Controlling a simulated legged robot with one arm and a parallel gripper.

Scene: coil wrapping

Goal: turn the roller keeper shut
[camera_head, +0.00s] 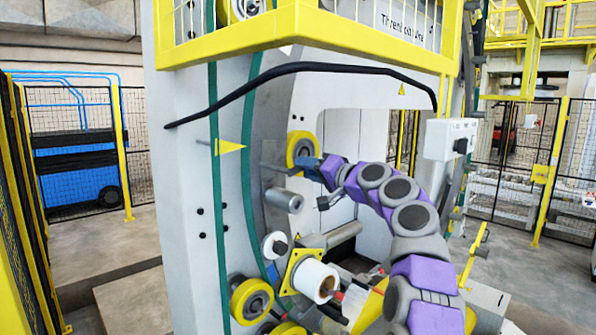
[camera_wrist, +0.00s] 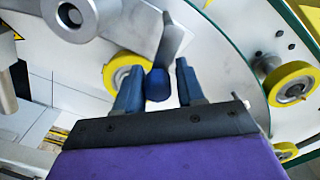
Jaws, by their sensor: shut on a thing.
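The roller keeper appears to be the grey lever (camera_wrist: 168,42) with a dark blue grip (camera_wrist: 157,85) in the wrist view. My gripper (camera_wrist: 156,76) has its two blue fingers on either side of that grip and is shut on it. The lever runs up from the grip toward a grey plate. In the head view my gripper (camera_head: 320,172) is beside a yellow roller (camera_head: 302,143) on the ring of the machine. There the keeper is mostly hidden by my gripper and too small to make out its angle.
A grey cylinder (camera_head: 284,200) sticks out just below my gripper. Lower down are a white roll (camera_head: 316,281) on a yellow plate and another yellow roller (camera_head: 237,300). A yellow railing (camera_head: 230,38) hangs above.

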